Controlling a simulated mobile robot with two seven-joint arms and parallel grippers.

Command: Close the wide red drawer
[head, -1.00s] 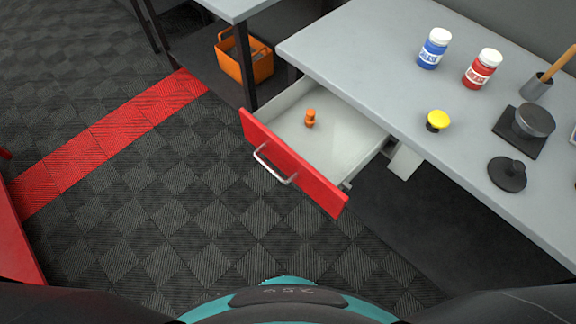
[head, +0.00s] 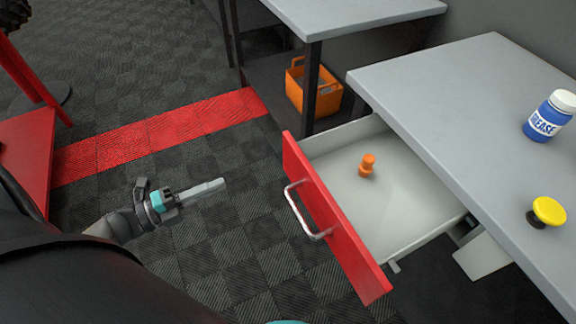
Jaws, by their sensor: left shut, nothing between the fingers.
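The wide red drawer (head: 328,222) stands pulled out from under the grey table, its red front facing left with a silver bar handle (head: 303,212). A small orange peg-like object (head: 367,166) stands inside on the light drawer floor. My left gripper (head: 222,184) is shut and empty, over the floor to the left of the drawer front. It points right towards the handle and is apart from it. My right gripper is not in view.
The grey table (head: 440,95) carries a blue-labelled bottle (head: 548,116) and a yellow knob (head: 547,212). An orange crate (head: 313,88) sits under a second table (head: 350,12) behind. A red strip (head: 160,130) crosses the open floor at left.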

